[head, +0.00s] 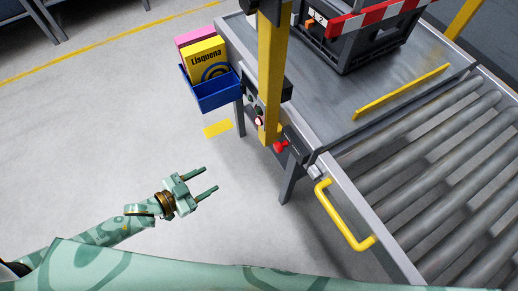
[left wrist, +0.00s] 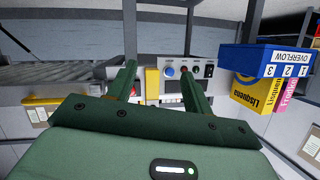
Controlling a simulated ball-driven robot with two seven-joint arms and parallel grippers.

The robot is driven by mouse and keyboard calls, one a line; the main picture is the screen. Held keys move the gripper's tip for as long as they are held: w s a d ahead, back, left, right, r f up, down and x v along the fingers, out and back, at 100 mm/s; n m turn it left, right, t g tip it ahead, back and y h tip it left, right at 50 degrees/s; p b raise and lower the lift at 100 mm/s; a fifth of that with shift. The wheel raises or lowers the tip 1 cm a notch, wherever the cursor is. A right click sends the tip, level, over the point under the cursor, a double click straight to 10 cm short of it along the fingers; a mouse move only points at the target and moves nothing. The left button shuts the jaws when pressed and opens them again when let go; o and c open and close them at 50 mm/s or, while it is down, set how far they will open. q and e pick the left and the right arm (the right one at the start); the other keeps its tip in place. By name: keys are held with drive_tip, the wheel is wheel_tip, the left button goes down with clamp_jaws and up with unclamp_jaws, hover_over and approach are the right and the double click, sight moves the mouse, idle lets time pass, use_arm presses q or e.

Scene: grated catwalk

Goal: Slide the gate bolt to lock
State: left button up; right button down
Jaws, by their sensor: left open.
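A dark housing (head: 296,145) with a red knob (head: 281,147) sits on the near edge of the conveyor table, beside the foot of a yellow post (head: 273,75). It looks like the gate bolt; how far the bolt is slid I cannot tell. A small grey metal block (head: 316,172) lies just right of it on the rail. My left gripper (head: 211,178) is open and empty, left of the red knob and well apart from it. In the left wrist view its two fingers (left wrist: 158,68) point toward the table side, and the bolt is not clearly seen. My right gripper is out of view.
A yellow handle (head: 345,220) juts from the roller conveyor (head: 440,150). A button panel (left wrist: 190,72) sits behind the post. A blue bin (head: 212,92) holds yellow and pink boxes. A dark crate (head: 350,45) stands on the table. Floor around my left gripper is clear.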

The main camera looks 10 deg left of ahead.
sight(281, 146)
use_arm(q)
drive_tip(key=s+d+r+h, duration=0.2)
drive_tip(key=d+r+h, duration=0.3)
drive_tip(key=r, duration=0.4)
drive_tip(key=b+x, duration=0.2)
drive_tip(key=x, duration=1.4)
drive_tip(key=shift+w+f+b, duration=0.2)
drive_tip(key=shift+f+b, duration=0.15)
drive_tip(key=shift+b, duration=0.05)
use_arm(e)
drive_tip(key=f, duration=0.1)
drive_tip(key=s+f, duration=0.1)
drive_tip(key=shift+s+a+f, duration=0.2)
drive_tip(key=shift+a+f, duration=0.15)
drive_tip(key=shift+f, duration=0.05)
